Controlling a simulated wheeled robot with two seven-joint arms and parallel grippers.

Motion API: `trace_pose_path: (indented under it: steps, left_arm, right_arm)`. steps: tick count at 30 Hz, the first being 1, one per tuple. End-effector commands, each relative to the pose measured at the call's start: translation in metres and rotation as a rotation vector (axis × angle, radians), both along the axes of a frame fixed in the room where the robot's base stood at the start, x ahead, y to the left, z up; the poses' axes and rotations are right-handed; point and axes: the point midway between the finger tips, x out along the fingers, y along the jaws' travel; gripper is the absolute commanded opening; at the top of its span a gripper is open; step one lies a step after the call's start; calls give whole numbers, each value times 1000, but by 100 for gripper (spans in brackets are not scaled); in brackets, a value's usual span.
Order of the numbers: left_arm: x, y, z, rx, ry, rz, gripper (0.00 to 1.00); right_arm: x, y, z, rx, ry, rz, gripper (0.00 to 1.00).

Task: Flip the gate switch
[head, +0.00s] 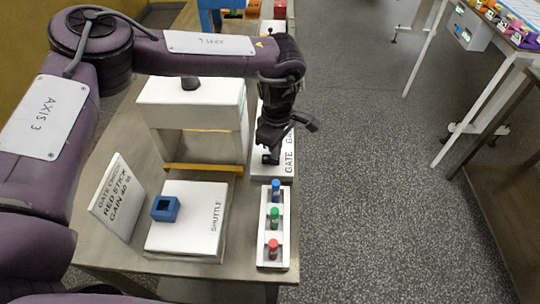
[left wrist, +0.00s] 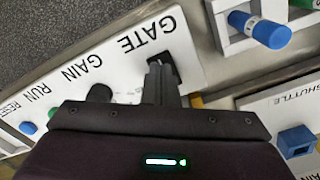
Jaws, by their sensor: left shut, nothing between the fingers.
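The white control panel (head: 259,170) bears the word GATE. In the left wrist view the same panel (left wrist: 190,75) also reads GAIN, RUN and RESET. The black gate switch (left wrist: 171,62) sits beside the word GATE, partly hidden behind the fingers. My left gripper (head: 270,158) is shut and empty, pointing down at the GATE end of the panel. In the left wrist view its fingers (left wrist: 160,82) overlap the switch; I cannot tell whether they touch it. The switch's tilt is not clear. My right gripper is out of view.
A white shuttle block (head: 190,235) with a blue square socket (head: 165,208) and a rack (head: 264,238) with blue, green and red sticks stand near. A sign (head: 118,197) leans left. A black knob (left wrist: 100,93) sits by GAIN.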

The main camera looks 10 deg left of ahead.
Motion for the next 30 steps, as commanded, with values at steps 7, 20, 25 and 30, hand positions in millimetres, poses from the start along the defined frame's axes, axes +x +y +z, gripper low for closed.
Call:
trace_pose_path:
  steps: [7,20,25,30]
  left_arm:
    - [0,0,25,0,-1,0,0]
    - [0,0,58,-1,-1,0,0]
    - [0,0,59,-1,0,0,0]
    - [0,0,58,-1,0,0,0]
  right_arm:
    - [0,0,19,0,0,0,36]
    - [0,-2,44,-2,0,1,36]
    - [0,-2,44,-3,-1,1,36]
    - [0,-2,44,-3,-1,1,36]
